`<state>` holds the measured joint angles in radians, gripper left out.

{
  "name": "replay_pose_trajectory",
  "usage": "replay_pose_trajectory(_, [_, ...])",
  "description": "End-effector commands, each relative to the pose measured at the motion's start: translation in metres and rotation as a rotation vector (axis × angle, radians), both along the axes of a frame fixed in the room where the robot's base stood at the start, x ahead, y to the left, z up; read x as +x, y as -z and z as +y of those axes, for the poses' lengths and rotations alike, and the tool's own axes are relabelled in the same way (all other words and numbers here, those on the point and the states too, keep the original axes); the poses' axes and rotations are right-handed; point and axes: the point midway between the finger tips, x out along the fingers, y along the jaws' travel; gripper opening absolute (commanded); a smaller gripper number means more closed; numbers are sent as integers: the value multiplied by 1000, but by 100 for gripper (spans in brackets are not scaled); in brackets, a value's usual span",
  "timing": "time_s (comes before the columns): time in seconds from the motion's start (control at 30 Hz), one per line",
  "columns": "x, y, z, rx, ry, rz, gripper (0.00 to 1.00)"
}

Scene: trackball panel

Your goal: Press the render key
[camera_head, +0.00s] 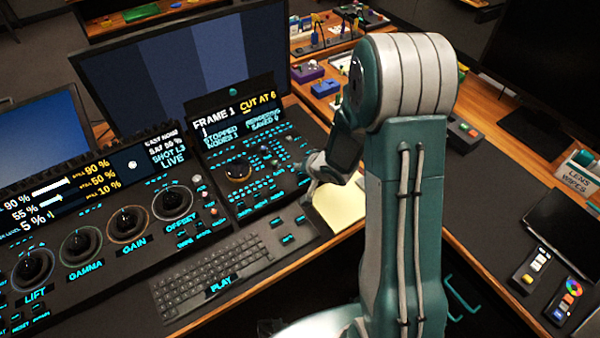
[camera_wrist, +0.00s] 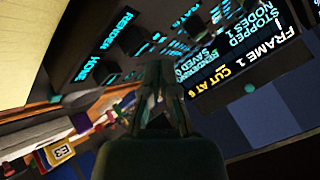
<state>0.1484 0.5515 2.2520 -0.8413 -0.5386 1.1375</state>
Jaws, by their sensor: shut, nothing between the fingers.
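The control panel (camera_head: 262,172) with cyan-lit keys and a trackball (camera_head: 238,171) stands below a small display (camera_head: 236,118). In the wrist view, which is turned over, the cyan RENDER label (camera_wrist: 117,34) shows on the dark panel beside a HOME label (camera_wrist: 86,66). The render key's own cap is hard to make out in the dark. My gripper (camera_head: 308,194) is at the panel's right edge, fingers pointing down. Its shut, empty fingers show in the wrist view (camera_wrist: 158,76), near the panel's lettering. I cannot tell whether they touch anything.
A keyboard (camera_head: 212,273) lies in front of the panel, and a pale yellow pad (camera_head: 339,205) lies to its right. The grading console with knobs (camera_head: 127,222) fills the left. A large monitor (camera_head: 190,65) stands behind. The display reads FRAME 1, CUT AT 6, STOPPED.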

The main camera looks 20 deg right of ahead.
Motion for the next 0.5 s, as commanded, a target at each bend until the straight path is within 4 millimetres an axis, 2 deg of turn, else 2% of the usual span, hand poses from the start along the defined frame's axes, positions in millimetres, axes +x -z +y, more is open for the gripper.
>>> replay_pose_trajectory(0.23, [0, -1, 0, -1, -1, 0, 0])
replay_pose_trajectory(0.5, [0, -24, 0, -2, -2, -3, 0])
